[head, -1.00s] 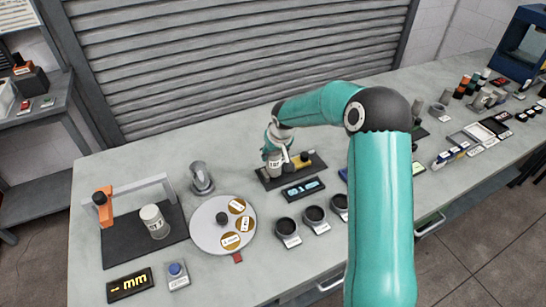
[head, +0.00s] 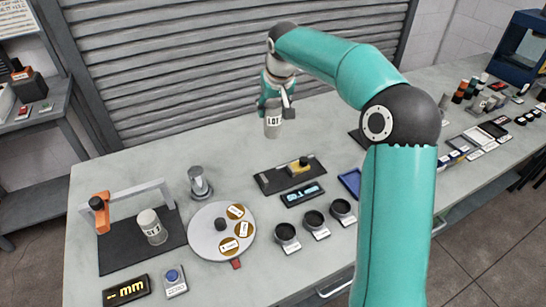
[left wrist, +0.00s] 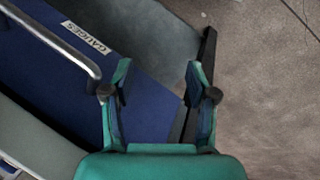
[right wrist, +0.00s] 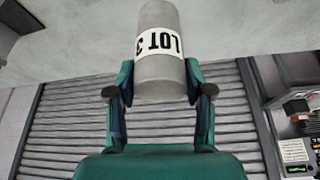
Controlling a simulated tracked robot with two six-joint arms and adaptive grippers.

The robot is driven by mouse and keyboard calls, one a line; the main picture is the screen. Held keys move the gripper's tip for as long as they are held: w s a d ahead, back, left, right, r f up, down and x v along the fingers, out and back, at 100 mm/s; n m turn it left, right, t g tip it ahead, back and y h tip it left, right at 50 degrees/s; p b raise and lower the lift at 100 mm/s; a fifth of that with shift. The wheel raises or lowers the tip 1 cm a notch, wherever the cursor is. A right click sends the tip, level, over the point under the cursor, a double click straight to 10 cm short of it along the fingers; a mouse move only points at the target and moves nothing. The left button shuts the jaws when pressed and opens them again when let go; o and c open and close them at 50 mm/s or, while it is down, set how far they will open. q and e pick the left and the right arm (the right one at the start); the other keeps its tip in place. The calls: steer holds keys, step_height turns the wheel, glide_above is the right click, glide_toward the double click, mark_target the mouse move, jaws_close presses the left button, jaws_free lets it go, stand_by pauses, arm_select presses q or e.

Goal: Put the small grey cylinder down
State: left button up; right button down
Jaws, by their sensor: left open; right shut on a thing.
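The small grey cylinder (head: 273,131) with a white lot label is in my right gripper (head: 275,104), held upright toward the back of the workbench (head: 170,165). In the right wrist view the grey cylinder (right wrist: 158,22) shows its "LOT 3" label between the fingers of my right gripper (right wrist: 160,92). Whether its base touches the bench is hard to tell. My left gripper (left wrist: 160,88) is open and empty in the left wrist view, by a blue drawer (left wrist: 75,75) labelled "GAUGES". The left gripper does not show in the head view.
A black gauge plate (head: 270,182) with a yellow part and a display (head: 303,194) stand mid-bench. Bare bench lies behind.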

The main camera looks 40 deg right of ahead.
mark_target(275, 121)
steer(key=shift+s+m+h, duration=0.4)
steer(key=shift+s+m, duration=0.2)
steer(key=shift+m, duration=0.3)
steer(key=s+d+r+m+g+h, duration=0.2)
steer(key=s+d+r+m+g, duration=0.1)
steer(key=m, duration=0.5)
steer(key=w+m+g, duration=0.1)
steer(key=m, duration=0.1)
steer(key=w+a+f+m+g, duration=0.1)
steer(key=m, duration=0.2)
steer(key=w+f+m+g+p, duration=0.1)
steer(key=m, duration=0.1)
steer(key=shift+w+a+m+y, duration=0.3)
steer(key=shift+w+a+f, duration=0.15)
steer(key=shift+a+f, duration=0.15)
steer(key=shift+f, duration=0.2)
step_height(275, 121, down, 5)
steer(key=shift+a+r+b, duration=0.1)
steer(key=shift+a+b, duration=0.05)
steer(key=shift+b, duration=0.8)
step_height(275, 121, down, 14)
steer(key=shift+w+f+p, duration=0.1)
steer(key=shift+f+p, duration=0.1)
steer(key=shift+p, duration=0.25)
steer(key=shift+f, duration=0.2)
